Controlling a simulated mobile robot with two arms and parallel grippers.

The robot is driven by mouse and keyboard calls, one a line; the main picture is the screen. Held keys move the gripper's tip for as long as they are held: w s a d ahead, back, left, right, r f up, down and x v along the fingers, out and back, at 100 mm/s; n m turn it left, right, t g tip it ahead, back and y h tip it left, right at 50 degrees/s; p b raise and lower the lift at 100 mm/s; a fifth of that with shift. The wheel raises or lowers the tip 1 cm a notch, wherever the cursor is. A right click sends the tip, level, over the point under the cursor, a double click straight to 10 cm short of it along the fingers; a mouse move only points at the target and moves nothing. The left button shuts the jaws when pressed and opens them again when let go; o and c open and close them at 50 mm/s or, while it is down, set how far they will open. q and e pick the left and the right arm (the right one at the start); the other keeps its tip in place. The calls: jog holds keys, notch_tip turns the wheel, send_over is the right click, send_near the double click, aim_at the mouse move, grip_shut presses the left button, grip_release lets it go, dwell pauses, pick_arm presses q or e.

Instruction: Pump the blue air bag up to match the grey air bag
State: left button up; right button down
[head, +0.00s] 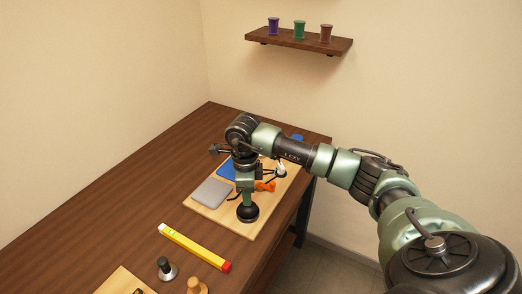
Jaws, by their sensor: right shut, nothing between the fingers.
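The grey air bag (212,193) lies flat on a light wooden board (226,226) on the table. The blue air bag (226,168) lies just behind it, partly hidden by my right arm; I cannot tell how their heights compare. A dark round bulb (247,213) stands near the board's front right edge. My right gripper (246,198) points down directly over the bulb, shut and empty, and appears to touch its top. An orange part (265,186) shows just right of the gripper. My left gripper is out of view.
A yellow level with red end (195,248) lies in front of the board. A black-knobbed piece (166,268) and a wooden knob (197,286) stand nearer. A small white item (281,172) is behind the orange part. The table's left side (120,195) is clear.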

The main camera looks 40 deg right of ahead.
jog(key=shift+f+b, duration=0.55)
jog(key=shift+f, duration=0.25)
jog(key=shift+r, duration=0.15)
jog(key=shift+r+p, duration=1)
jog(key=shift+r, duration=0.65)
jog(key=shift+f, duration=0.15)
jog(key=shift+f+b, duration=1.45)
jog(key=shift+f, duration=0.25)
jog(key=shift+r, duration=0.2)
